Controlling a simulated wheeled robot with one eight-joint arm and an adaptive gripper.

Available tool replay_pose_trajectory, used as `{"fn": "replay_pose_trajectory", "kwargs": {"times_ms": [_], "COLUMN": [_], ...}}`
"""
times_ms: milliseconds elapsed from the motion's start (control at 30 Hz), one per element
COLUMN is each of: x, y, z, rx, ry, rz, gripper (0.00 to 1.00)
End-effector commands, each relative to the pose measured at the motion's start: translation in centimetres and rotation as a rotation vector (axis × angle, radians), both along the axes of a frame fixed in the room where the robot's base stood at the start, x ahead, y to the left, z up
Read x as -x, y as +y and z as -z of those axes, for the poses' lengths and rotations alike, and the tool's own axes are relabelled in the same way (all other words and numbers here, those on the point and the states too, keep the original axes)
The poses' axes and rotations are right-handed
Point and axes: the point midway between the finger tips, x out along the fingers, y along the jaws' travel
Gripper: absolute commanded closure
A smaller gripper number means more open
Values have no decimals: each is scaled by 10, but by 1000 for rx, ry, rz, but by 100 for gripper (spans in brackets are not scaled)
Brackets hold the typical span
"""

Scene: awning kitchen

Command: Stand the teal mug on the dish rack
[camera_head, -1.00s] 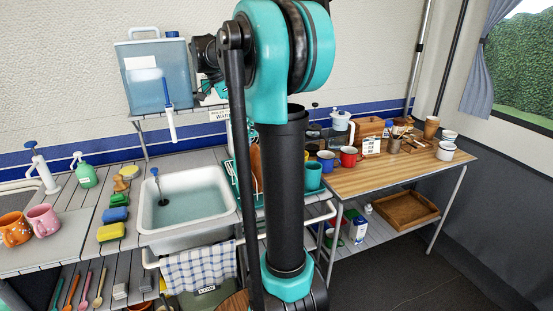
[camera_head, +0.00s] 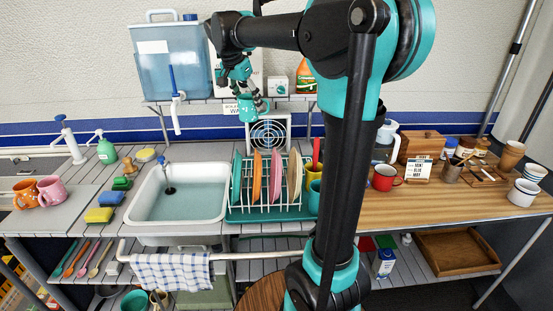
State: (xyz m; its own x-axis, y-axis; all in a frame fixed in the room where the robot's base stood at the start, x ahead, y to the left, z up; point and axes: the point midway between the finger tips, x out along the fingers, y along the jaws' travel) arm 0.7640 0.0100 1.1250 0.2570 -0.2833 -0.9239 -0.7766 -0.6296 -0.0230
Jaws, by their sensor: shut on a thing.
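My gripper (camera_head: 246,92) is shut on a teal mug (camera_head: 249,110) with a pale mark on its side. It holds the mug in the air in front of the back shelf, above the dish rack. The dish rack (camera_head: 262,216) is white wire on a teal tray, just right of the sink. Several coloured plates (camera_head: 276,176) stand upright in it. Another teal cup (camera_head: 314,197) is at the rack's right end, partly hidden by my arm.
The sink (camera_head: 181,200) holds water, left of the rack. A fan (camera_head: 268,133) stands behind the rack. A red mug (camera_head: 384,178) is on the wooden counter to the right. A blue water container (camera_head: 172,62) is on the back shelf.

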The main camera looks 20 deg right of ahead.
Motion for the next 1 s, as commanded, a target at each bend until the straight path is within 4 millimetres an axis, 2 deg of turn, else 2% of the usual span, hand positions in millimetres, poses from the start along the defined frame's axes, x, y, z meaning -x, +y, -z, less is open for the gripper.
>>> {"fn": "replay_pose_trajectory", "kwargs": {"times_ms": [167, 600, 700, 1000], "x": [0, -1, 0, 0], "y": [4, 3, 3, 3], "z": [26, 131, 148, 176], "rx": [1, 1, 1, 1], "ry": [-1, -1, -1, -1], "rz": [-23, -19, -19, -18], "gripper": [71, 71, 71, 71]}}
